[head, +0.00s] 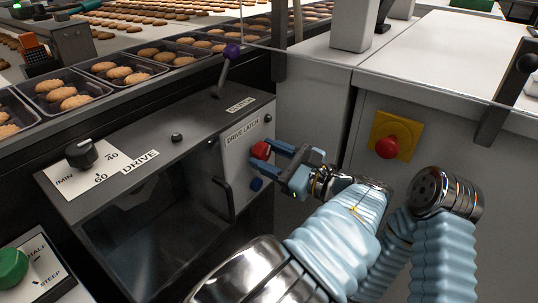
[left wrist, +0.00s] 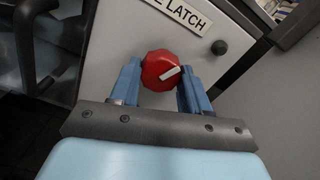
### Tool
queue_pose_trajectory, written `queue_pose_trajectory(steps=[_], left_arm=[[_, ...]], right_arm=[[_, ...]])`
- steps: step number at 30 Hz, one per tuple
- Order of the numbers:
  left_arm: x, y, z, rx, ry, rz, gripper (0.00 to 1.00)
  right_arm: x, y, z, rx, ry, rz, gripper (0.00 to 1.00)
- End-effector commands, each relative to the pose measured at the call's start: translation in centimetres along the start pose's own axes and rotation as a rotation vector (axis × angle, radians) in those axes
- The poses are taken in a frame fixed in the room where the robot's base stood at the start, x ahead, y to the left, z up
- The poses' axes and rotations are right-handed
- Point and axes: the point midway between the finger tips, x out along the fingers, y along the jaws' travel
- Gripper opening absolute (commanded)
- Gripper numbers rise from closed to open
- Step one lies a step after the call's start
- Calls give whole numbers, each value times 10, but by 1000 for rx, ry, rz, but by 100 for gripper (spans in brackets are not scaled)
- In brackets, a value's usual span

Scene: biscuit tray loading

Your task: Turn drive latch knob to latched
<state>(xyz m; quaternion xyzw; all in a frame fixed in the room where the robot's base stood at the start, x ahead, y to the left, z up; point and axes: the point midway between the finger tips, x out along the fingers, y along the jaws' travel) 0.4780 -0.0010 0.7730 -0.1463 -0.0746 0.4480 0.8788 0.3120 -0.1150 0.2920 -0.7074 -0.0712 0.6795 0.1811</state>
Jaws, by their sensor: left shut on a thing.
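The red drive latch knob (head: 260,150) sits on the light grey panel (head: 232,160) under the "DRIVE LATCH" label (head: 242,131). In the left wrist view the knob (left wrist: 158,66) is faceted, with a white pointer line slanting to the right and slightly up. My left gripper (head: 267,158) is shut on the knob, one blue finger on each side, as the left wrist view (left wrist: 161,80) also shows. No latched or unlatched marks are readable around the knob. My right gripper is not in view.
A purple-topped clutch lever (head: 231,52) rises above. A red button on a yellow plate (head: 387,147) is to the right. Biscuit trays (head: 110,72) line the back.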

Motion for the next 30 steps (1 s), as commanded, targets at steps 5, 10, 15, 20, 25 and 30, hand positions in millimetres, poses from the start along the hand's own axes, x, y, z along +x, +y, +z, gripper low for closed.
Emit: queue_pose_trajectory(steps=[5,10,15,20,25,30], left_arm=[[-1,0,-1,-150,2,0,16],[-1,0,-2,-276,1,-1,16],[-1,0,-2,-373,2,-1,16],[-1,0,-2,-432,2,0,16],[-1,0,-1,-463,3,0,16],[-1,0,-1,-471,2,0,16]], right_arm=[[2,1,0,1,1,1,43],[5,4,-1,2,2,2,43],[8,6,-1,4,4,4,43],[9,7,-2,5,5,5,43],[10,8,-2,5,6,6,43],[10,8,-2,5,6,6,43]])
